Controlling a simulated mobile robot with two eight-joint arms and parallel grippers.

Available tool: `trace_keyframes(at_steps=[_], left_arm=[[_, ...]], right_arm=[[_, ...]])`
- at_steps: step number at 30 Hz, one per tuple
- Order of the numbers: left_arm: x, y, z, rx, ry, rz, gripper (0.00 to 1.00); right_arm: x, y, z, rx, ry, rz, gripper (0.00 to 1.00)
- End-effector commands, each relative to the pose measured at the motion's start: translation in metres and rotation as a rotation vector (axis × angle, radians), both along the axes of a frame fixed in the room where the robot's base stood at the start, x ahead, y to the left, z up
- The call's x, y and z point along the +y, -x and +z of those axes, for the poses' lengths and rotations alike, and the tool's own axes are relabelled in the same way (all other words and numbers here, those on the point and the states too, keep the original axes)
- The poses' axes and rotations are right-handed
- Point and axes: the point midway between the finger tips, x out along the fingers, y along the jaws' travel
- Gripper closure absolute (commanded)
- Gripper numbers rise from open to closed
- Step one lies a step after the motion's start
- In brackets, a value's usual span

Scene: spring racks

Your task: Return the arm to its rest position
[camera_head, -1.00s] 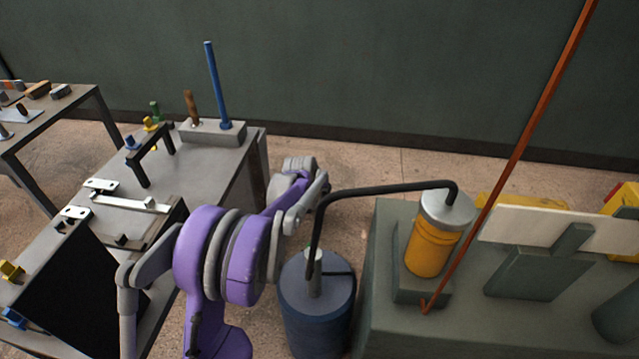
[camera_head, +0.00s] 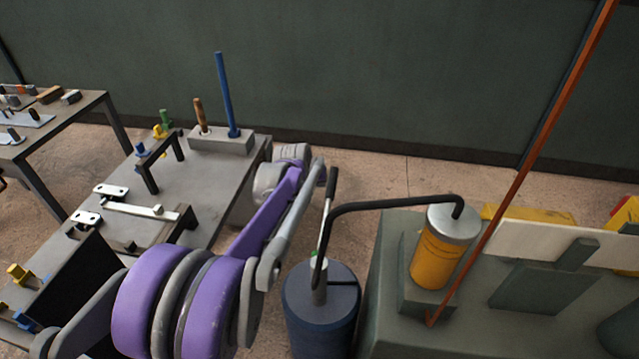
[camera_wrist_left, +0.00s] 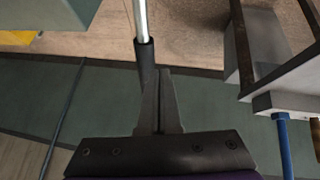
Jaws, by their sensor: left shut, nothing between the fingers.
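My left arm (camera_head: 255,235), purple and grey, reaches from the bottom left up between the bench and the drum. Its wrist end is beside the bench's right edge. In the head view, the forearm largely hides the gripper. In the left wrist view, the left gripper (camera_wrist_left: 162,75) is shut with its fingers together and nothing between them. A lever with a black grip (camera_wrist_left: 145,58) and silver rod shows close beside the fingertips; whether they touch I cannot tell. In the head view, the black grip (camera_head: 331,183) stands above the drum, just right of the wrist. My right gripper is not in view.
A blue drum (camera_head: 320,315) with a bent black pipe stands right of the arm. A green-grey block (camera_head: 385,290) carries an orange canister (camera_head: 437,262). The bench (camera_head: 200,180) on the left holds a blue rod (camera_head: 226,100) and small brackets. A red-brown pole (camera_head: 525,150) slants on the right.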

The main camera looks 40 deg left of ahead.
Motion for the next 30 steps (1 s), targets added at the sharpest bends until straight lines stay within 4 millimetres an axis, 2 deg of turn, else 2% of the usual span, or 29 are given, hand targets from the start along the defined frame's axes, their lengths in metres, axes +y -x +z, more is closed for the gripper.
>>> trace_keyframes(at_steps=[16, 19, 20, 23, 27, 30], left_arm=[[-0.001, 0.0, 0.0, 0.0, -0.001, -0.001, 1.0], [-0.013, 0.004, 0.003, 0.007, -0.002, -0.017, 1.0], [-0.02, 0.007, 0.005, 0.01, -0.002, -0.028, 1.0], [-0.06, 0.026, 0.015, 0.032, -0.011, -0.083, 1.0], [-0.132, 0.076, 0.026, 0.078, -0.033, -0.2, 1.0], [-0.177, 0.118, 0.026, 0.112, -0.055, -0.285, 1.0]], right_arm=[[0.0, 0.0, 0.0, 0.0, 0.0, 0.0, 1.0], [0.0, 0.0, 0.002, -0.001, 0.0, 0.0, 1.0], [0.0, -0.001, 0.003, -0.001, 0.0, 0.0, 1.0], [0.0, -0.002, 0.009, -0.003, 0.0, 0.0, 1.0], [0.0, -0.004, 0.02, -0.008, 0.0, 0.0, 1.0], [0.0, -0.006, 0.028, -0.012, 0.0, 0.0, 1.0]])
